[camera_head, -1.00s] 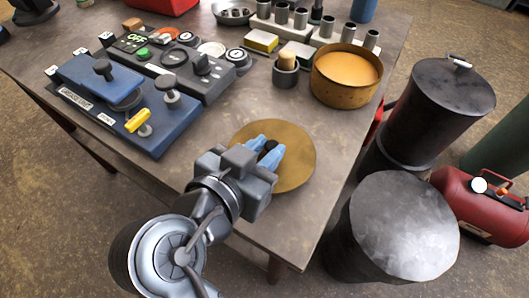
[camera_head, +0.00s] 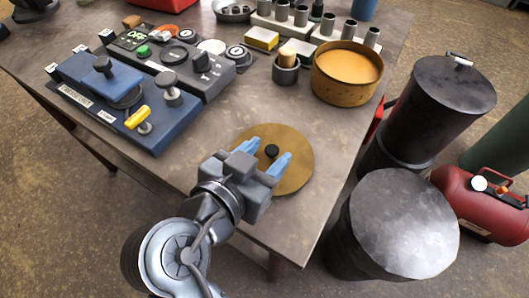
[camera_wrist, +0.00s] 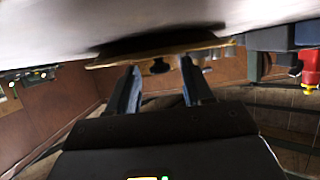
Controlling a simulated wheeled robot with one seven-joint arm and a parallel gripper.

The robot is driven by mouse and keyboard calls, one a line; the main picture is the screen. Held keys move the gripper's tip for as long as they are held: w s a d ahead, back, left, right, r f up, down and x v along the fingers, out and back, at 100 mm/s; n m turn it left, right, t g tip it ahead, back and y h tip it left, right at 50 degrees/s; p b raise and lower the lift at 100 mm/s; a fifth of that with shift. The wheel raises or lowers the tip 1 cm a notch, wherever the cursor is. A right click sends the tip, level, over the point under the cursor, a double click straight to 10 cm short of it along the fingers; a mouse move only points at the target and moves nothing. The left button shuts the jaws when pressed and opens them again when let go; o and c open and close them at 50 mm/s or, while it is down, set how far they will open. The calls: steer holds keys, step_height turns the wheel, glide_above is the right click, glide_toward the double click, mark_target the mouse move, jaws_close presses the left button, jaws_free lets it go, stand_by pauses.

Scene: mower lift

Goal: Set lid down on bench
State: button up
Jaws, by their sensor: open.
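The lid (camera_head: 293,172) is a round, flat brown disc with a dark knob (camera_head: 271,151) on top. It lies flat on the bench (camera_head: 215,130) near the front right edge. My gripper (camera_head: 267,158) is open, with its blue fingers spread on either side of the knob and apart from it. In the wrist view the lid (camera_wrist: 160,50) shows edge-on, with the knob (camera_wrist: 160,66) between the parted fingers (camera_wrist: 160,84). The gripper body hides the lid's near left part in the head view.
An open brown pot (camera_head: 346,78) stands behind the lid, with a small cup (camera_head: 286,70) beside it. A blue fixture (camera_head: 120,105) and a dark control panel (camera_head: 170,60) lie to the left. Dark drums (camera_head: 400,225) and a red tank (camera_head: 485,205) stand right of the bench.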

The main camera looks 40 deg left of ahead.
steer(key=shift+r, duration=0.2)
steer(key=b+v, duration=0.1)
steer(key=v, duration=1.1)
